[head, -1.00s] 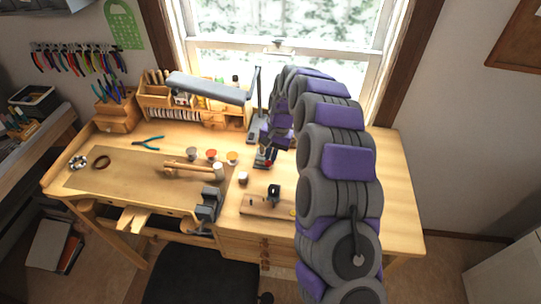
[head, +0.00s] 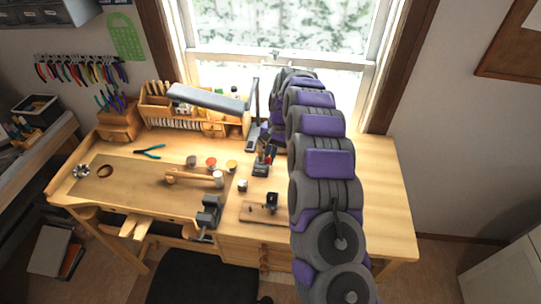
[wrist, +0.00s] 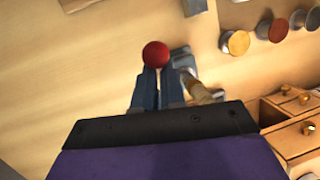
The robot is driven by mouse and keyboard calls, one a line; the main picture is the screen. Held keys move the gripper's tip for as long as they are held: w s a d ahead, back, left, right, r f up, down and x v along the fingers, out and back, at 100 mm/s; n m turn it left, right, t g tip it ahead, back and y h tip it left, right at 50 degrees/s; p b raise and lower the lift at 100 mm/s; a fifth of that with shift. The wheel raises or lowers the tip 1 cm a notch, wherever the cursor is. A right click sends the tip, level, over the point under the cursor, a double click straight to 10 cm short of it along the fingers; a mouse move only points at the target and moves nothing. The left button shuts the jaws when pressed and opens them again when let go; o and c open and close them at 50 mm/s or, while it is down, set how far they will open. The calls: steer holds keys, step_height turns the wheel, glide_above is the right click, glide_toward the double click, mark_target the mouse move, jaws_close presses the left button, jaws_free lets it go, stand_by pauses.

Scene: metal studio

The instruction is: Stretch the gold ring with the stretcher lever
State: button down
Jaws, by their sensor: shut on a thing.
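The stretcher (head: 260,171) is a small dark upright tool on the bench, right of the colored pots. A red ball knob (head: 268,159), which looks like the end of its lever, shows beside it. In the wrist view the red knob (wrist: 155,54) sits at the tips of my gripper (wrist: 152,76), whose two fingers are closed together on the lever. The fingers hide most of the lever. Metal parts of the stretcher (wrist: 182,58) show just right of the fingers. In the head view my arm reaches down from the right to the stretcher. I cannot make out the gold ring.
A lamp arm (head: 208,98) hangs over the back of the bench. A small wooden stand (head: 265,212) is in front. The right bench top (head: 383,190) is clear.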

steer(key=shift+w, duration=0.15)
steer(key=c, duration=1.4)
jaws_free()
steer(key=shift+w+a+f, duration=0.15)
steer(key=shift+w+f, duration=0.05)
steer(key=o, duration=0.4)
steer(key=shift+s+a+r, duration=0.1)
steer(key=shift+s, duration=0.1)
steer(key=shift+c, duration=0.2)
steer(key=shift+w+d+r, duration=0.1)
steer(key=shift+d+r, duration=0.1)
steer(key=shift+d, duration=0.05)
steer(key=p+v, duration=0.6)
steer(key=v, duration=1)
steer(key=shift+w+r, duration=0.15)
steer(key=shift+r, duration=0.2)
steer(key=shift+o, duration=0.2)
